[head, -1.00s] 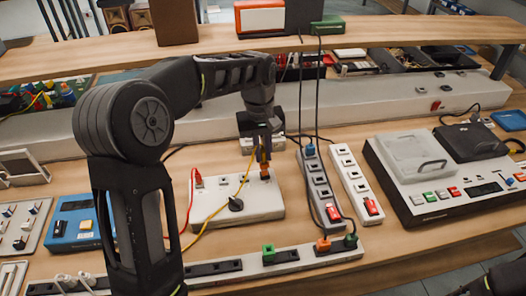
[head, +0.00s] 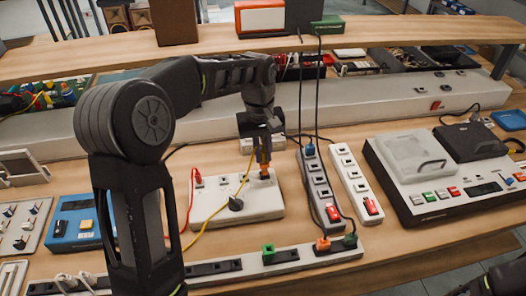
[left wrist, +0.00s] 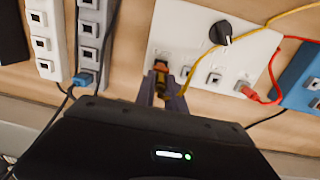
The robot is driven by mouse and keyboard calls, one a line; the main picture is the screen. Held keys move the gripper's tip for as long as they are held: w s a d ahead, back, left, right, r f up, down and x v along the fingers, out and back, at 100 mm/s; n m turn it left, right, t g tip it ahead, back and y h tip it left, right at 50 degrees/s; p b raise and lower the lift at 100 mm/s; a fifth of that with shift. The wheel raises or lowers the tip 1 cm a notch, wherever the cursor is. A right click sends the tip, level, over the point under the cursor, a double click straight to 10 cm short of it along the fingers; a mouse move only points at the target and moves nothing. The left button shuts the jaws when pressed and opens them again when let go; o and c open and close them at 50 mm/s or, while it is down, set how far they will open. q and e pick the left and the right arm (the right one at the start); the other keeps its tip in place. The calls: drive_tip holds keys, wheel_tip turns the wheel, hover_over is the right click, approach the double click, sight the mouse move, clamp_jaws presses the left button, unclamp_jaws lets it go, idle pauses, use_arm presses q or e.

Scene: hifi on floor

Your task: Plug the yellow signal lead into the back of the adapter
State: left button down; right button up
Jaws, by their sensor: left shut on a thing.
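The adapter is a white box (head: 215,211) with a black knob, in the middle of the bench; it also shows at the top of the left wrist view (left wrist: 190,25). My left gripper (head: 263,163) points down at its back right corner, shut on the yellow lead's plug end, which the fingers mostly hide. The yellow lead (head: 208,224) loops from there across the adapter and down to the left; it also shows in the wrist view (left wrist: 210,50). An orange-brown part (head: 265,175) is at the adapter just below the fingertips. I cannot tell whether the plug is seated. My right gripper is out of view.
A red lead (head: 191,205) is plugged in at the adapter's left. A blue box (head: 77,224) lies to the left. A long socket strip (head: 318,250) runs along the front.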

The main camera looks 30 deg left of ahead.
use_arm(q)
drive_tip(key=c, duration=1.3)
unclamp_jaws()
wheel_tip(320, 180, up, 8)
drive_tip(key=shift+s+a+f, duration=0.1)
drive_tip(key=shift+a, duration=0.05)
drive_tip(key=shift+a+r+p, duration=0.15)
drive_tip(key=shift+r+p, duration=1.95)
drive_tip(key=shift+r, duration=0.4)
